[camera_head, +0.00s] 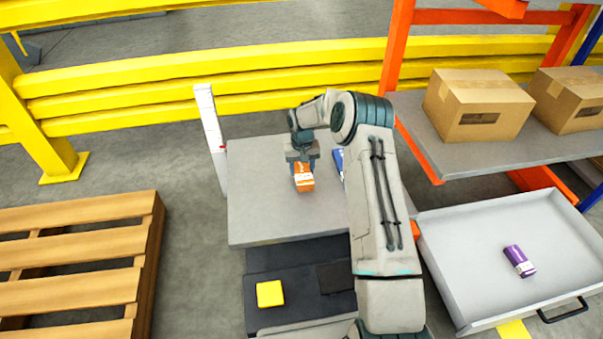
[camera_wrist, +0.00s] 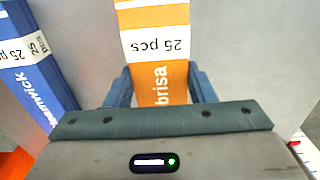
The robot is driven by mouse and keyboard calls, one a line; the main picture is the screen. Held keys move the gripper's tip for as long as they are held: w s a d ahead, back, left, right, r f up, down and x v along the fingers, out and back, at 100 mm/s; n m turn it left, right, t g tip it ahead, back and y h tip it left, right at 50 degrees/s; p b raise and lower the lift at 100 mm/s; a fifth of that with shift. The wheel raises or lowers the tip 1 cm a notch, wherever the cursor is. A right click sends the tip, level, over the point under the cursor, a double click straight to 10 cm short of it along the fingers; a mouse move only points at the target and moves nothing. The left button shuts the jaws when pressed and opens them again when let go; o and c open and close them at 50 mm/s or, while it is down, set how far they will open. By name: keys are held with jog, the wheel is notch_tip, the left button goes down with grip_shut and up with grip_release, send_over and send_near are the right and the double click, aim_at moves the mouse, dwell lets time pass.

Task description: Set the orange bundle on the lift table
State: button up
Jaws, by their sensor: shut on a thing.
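The orange bundle (camera_head: 304,178) has a white band and is between the fingers of my gripper (camera_head: 302,164). In the wrist view the orange bundle (camera_wrist: 155,75) shows the words "25 pcs" and "brisa", with the blue fingers of my gripper (camera_wrist: 160,85) shut on its two sides. The grey lift table (camera_head: 262,215) is below the bundle in the head view. I cannot tell whether the bundle touches the table top. A blue bundle (camera_wrist: 28,75) stands to the left in the wrist view, and in the head view the blue bundle (camera_head: 339,162) is partly hidden by my arm.
A white post (camera_head: 210,135) stands at the table's left edge. A wooden pallet (camera_head: 75,265) lies at left. A grey tray (camera_head: 455,290) at right holds a purple bundle (camera_head: 519,261). Cardboard boxes (camera_head: 478,105) sit on a shelf. A yellow rail (camera_head: 150,85) runs behind. The table's left half is clear.

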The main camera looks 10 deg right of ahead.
jog(key=shift+f, duration=0.4)
jog(key=shift+f, duration=0.2)
jog(key=o, duration=1)
jog(key=shift+o, duration=0.2)
jog(key=shift+r, duration=0.1)
